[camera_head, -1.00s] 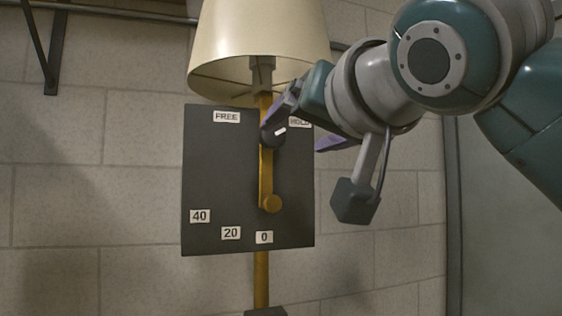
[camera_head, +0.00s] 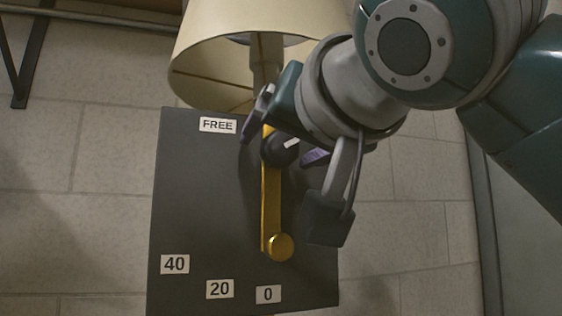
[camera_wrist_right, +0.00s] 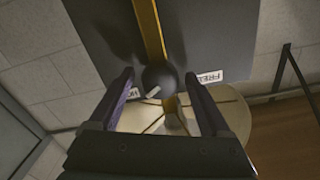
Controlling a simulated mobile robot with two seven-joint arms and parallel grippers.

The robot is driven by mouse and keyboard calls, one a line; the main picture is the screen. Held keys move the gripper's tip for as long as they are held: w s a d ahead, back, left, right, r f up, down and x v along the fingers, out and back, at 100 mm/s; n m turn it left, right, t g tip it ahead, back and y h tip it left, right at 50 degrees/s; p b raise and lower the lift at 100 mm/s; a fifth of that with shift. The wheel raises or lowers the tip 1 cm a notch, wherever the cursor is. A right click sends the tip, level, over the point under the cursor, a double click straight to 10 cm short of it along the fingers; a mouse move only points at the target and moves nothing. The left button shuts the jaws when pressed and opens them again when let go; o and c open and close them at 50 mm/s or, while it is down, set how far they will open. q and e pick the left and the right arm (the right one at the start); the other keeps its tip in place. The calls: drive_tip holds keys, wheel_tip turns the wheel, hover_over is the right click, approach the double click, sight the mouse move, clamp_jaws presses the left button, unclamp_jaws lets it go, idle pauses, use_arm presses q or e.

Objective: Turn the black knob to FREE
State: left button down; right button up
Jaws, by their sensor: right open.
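The black knob (camera_head: 280,150) sits at the upper part of the brass arm on the dark panel (camera_head: 200,190). Its white mark points up and right, away from the FREE label (camera_head: 217,125) and towards the HOLD side. My right gripper (camera_head: 282,136) is open, with one finger on each side of the knob. In the right wrist view the knob (camera_wrist_right: 158,79) shows between and beyond the open fingers (camera_wrist_right: 163,102), with no clear contact. The HOLD label (camera_wrist_right: 133,93) is partly hidden by a finger there, and hidden in the head view. My left gripper is not in view.
The brass arm (camera_head: 270,210) runs down from the knob to a round end above labels 40, 20 and 0 (camera_head: 268,294). The cream lampshade (camera_head: 215,60) hangs just above the panel.

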drive_tip(key=shift+s, duration=0.1)
drive_tip(key=shift+c, duration=0.3)
drive_tip(key=shift+c, duration=0.8)
clamp_jaws()
